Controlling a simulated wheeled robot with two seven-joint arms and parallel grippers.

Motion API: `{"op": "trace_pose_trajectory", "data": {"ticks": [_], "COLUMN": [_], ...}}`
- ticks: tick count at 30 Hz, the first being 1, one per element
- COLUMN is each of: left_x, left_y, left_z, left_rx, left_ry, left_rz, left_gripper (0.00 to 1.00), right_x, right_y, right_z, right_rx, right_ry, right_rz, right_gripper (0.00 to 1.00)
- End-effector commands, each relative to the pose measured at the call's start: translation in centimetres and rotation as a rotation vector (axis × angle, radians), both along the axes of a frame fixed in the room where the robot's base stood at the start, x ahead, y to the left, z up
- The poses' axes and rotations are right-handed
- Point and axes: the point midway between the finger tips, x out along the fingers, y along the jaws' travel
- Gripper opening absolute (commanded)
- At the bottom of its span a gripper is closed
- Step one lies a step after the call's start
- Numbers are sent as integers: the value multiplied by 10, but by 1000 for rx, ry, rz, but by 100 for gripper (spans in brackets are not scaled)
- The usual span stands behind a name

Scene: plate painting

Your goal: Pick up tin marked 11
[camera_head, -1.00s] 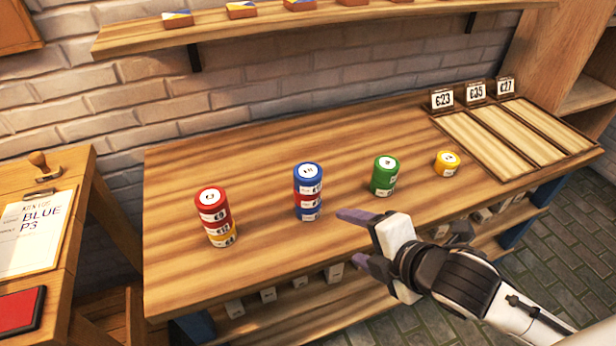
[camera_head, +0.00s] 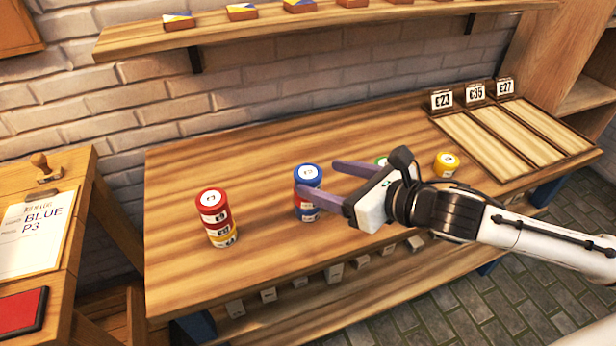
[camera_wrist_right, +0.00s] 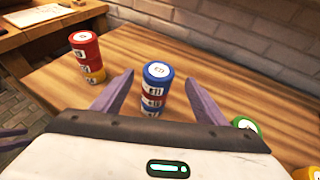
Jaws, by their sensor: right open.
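A stack of round tins has a blue tin (camera_head: 308,173) on top, a red tin under it and a blue one at the bottom. The top label looks like 11 in the right wrist view (camera_wrist_right: 158,70), though the print is small. My right gripper (camera_head: 318,176) is open and empty. Its purple fingers point at this stack, and in the wrist view the stack stands between and just beyond the fingertips. Purple finger-like parts, probably my left gripper (camera_wrist_right: 12,138), show at the wrist view's left edge; their opening is unclear.
A red-topped stack (camera_head: 212,200) stands left. A green tin (camera_head: 381,161), mostly hidden by my right gripper, and a yellow tin (camera_head: 447,159) stand right. Slatted trays (camera_head: 480,145) with number cards lie at the far right. The table front is clear.

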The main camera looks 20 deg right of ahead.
Motion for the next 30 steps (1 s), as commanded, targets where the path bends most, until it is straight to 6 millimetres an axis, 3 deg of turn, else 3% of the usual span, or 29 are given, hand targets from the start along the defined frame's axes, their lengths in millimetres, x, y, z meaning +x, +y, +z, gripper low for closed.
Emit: {"op": "trace_pose_trajectory", "data": {"ticks": [14, 22, 23, 30], "left_x": [1, 0, 0, 0], "left_y": [0, 0, 0, 0], "left_z": [5, 5, 5, 5], "left_rx": [1, 1, 1, 1], "left_ry": [0, 0, 0, 0], "left_rz": [-1, -1, -1, -1], "left_gripper": [31, 31, 31, 31], "right_x": [40, 43, 43, 43], "right_y": [23, 24, 24, 24], "right_z": [-21, -23, -23, -23], "right_rx": [3, 0, 0, 0], "right_ry": [2, 1, 1, 1], "right_rz": [-2, 0, 0, 0], "right_gripper": [67, 67, 65, 24]}}
